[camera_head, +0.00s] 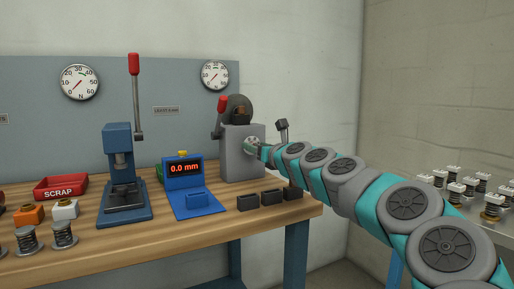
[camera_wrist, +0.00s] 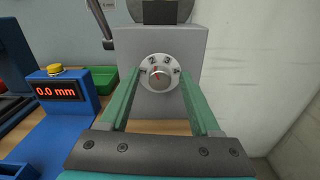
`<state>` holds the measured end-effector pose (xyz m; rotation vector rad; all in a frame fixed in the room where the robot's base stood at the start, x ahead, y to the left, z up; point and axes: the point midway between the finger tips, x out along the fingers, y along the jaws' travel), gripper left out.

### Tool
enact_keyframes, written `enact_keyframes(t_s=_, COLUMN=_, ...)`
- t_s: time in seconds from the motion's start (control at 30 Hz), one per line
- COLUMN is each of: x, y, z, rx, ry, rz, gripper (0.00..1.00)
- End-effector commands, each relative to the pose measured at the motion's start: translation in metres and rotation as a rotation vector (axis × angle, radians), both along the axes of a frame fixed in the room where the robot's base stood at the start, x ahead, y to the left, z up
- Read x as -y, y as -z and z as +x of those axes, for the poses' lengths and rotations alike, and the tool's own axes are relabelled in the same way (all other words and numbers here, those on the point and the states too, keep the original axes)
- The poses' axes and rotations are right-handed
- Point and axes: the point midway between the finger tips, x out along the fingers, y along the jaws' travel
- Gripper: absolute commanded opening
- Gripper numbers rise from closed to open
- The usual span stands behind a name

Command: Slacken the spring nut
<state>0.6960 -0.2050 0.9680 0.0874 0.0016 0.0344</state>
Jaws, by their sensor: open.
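A round silver knob (camera_wrist: 158,77) with a red mark sits on a numbered dial plate (camera_wrist: 146,62) on the front of a grey machine (camera_wrist: 190,45). It looks like the spring nut, but no label shows. In the wrist view my gripper (camera_wrist: 158,84) is open, its two green fingers pointing at the machine, one on each side of the knob. I cannot tell whether the fingertips touch the dial. In the head view the grey machine (camera_head: 238,165) stands at the bench's right end, with my gripper (camera_head: 262,151) at its face.
A blue gauge reading 0.0 mm (camera_head: 184,169) stands left of the machine, with a green tray (camera_wrist: 104,80) behind. Black blocks (camera_head: 271,197) line the bench front. A blue press (camera_head: 122,165), red scrap bin (camera_head: 60,187) and springs (camera_head: 64,234) are further left. A side table (camera_head: 483,216) holds several springs.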

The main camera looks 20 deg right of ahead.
Motion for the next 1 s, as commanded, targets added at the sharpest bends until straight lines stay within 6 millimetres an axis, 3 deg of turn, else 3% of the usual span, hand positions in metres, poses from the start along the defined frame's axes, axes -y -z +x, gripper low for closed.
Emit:
enact_keyframes(t_s=0.07, x=0.0000, y=0.0000, z=-0.0001, rx=0.000, ry=0.000, rz=0.000, gripper=0.64)
enact_keyframes(t_s=0.63, x=0.0001, y=0.0001, z=-0.0001, rx=0.000, ry=0.000, rz=0.000, gripper=0.01)
enact_keyframes(t_s=1.0, x=0.0001, y=0.0000, z=-0.0002, rx=0.000, ry=0.000, rz=-0.007, gripper=0.00)
